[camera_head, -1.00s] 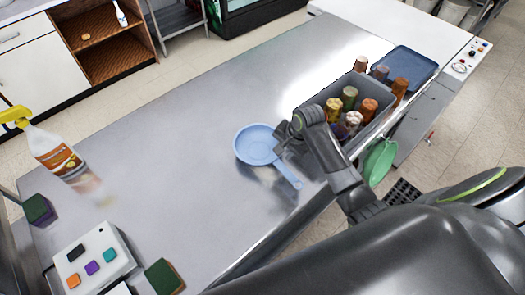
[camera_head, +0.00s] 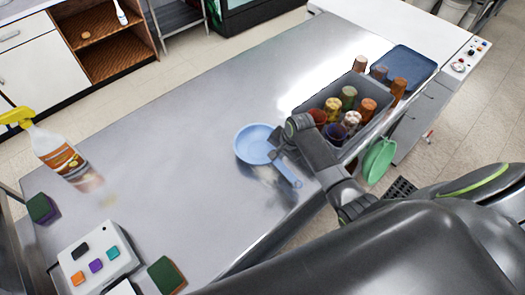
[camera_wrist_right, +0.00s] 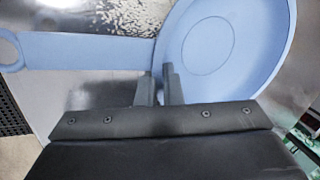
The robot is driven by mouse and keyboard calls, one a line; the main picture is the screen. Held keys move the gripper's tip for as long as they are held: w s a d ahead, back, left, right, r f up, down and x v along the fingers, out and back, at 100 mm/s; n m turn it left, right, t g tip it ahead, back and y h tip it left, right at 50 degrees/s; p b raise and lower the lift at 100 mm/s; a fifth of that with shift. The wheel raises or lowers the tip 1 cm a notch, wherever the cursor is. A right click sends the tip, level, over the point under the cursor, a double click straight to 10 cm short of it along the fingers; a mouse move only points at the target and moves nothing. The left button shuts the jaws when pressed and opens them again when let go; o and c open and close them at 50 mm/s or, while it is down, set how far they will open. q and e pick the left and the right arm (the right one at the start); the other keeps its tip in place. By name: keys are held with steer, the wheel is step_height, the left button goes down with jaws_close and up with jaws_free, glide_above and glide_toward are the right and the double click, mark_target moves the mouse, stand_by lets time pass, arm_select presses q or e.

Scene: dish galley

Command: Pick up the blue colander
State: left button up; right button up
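The blue colander (camera_head: 252,143) is a shallow round bowl with a flat handle. It stands upright on the steel counter, its handle pointing to the lower right. My right gripper (camera_head: 276,151) is at the rim beside the handle. In the right wrist view, the colander (camera_wrist_right: 222,50) fills the upper right and its handle runs left. The fingers of my right gripper (camera_wrist_right: 158,80) are close together there, with the rim between them where bowl and handle meet. The exact contact is partly hidden. My left gripper is not in view.
A grey bin (camera_head: 318,104) of several cups stands right of the colander, close to my right arm. A blue tray (camera_head: 410,66) lies behind it. A green colander (camera_head: 379,160) hangs at the counter's edge. A spray bottle (camera_head: 58,153) and button box (camera_head: 92,262) stand left; mid-counter is clear.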

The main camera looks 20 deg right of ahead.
jaws_close()
steer(key=shift+r, duration=0.55)
step_height(320, 180, up, 9)
steer(key=shift+f+b, duration=0.1)
steer(key=shift+b, duration=0.9)
